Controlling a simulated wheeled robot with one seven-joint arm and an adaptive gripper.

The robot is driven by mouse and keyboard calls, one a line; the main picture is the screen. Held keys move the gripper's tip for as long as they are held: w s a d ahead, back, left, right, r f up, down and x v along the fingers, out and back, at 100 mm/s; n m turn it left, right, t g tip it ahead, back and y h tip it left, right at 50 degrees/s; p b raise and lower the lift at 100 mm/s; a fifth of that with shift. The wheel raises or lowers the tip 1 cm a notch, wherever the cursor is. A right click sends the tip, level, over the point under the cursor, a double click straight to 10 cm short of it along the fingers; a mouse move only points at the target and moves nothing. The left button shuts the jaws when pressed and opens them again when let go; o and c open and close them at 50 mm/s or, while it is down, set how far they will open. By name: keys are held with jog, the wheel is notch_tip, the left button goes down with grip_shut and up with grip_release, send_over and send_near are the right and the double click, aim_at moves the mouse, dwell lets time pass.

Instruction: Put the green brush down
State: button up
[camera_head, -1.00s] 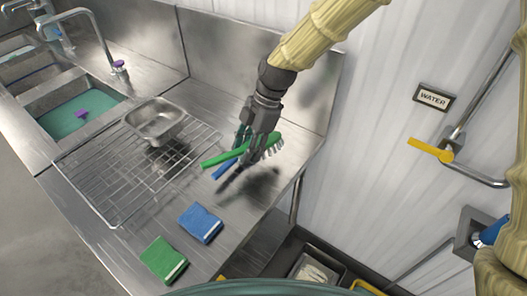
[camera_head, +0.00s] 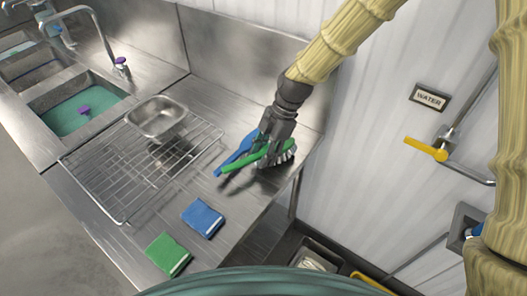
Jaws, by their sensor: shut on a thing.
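The green brush (camera_head: 238,166) has a long green handle and pale bristles at its right end. My gripper (camera_head: 264,158) is shut on it, low over the right part of the steel counter, with the bristles pointing down toward the steel. I cannot tell whether the bristles touch the counter. A blue brush (camera_head: 232,158) lies on the counter just behind and left of the green one, partly hidden by my gripper and the green handle.
A wire rack (camera_head: 112,178) with a steel pan (camera_head: 157,113) is to the left. A blue sponge (camera_head: 203,218) and a green sponge (camera_head: 168,255) lie in front. Sinks (camera_head: 85,112) are at far left. The counter's right edge and corrugated wall are close by.

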jog(key=shift+f, duration=0.6)
jog(key=o, duration=1.3)
jog(key=shift+r, duration=0.5)
jog(key=b+v, duration=0.3)
jog(key=v, duration=0.9)
jog(key=shift+r, duration=0.1)
